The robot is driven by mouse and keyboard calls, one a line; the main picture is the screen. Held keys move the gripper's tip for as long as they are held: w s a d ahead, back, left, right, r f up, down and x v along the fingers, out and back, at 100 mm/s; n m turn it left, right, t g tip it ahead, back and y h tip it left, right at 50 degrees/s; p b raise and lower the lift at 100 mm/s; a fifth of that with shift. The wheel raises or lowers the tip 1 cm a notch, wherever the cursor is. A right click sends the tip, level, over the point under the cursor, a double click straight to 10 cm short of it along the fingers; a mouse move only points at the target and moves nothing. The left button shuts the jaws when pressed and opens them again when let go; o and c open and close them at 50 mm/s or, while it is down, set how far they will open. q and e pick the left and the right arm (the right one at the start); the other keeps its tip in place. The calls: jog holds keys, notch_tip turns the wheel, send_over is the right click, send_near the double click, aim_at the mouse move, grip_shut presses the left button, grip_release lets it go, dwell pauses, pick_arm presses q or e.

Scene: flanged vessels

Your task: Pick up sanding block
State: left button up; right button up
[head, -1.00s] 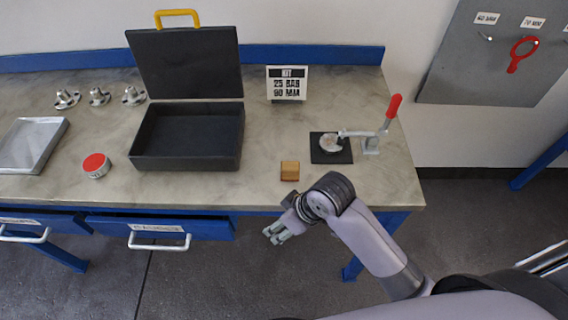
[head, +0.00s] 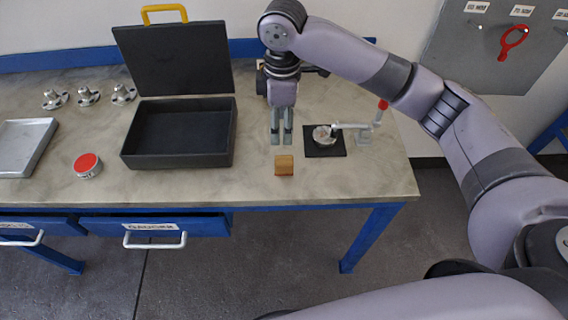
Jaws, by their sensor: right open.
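The sanding block (head: 284,165) is a small orange-brown block on the workbench near its front edge, right of the black case. My right gripper (head: 281,140) points down just behind and above the block in the picture. Its two fingers are apart with nothing between them. It does not appear to touch the block, though the exact height is hard to tell. My left gripper is not in the head view.
An open black case (head: 180,150) stands left of the block. A red-topped round tin (head: 87,165) and metal tray (head: 25,145) are further left. A toggle clamp (head: 362,132) beside a black pad (head: 325,148) stands right. Several flanged parts (head: 88,96) are at back left.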

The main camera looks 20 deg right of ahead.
jog(key=r, duration=0.1)
jog(key=p, duration=0.3)
send_near(284, 160)
notch_tip(284, 160, down, 6)
jog(key=shift+w+r, duration=0.1)
jog(key=shift+f, duration=0.55)
notch_tip(284, 160, down, 4)
jog(key=shift+a+r+p, duration=0.1)
jog(key=shift+r+p, duration=0.05)
jog(key=shift+p, duration=0.5)
jog(key=shift+f, duration=0.35)
jog(key=shift+c, duration=0.2)
jog(key=c, duration=1.2)
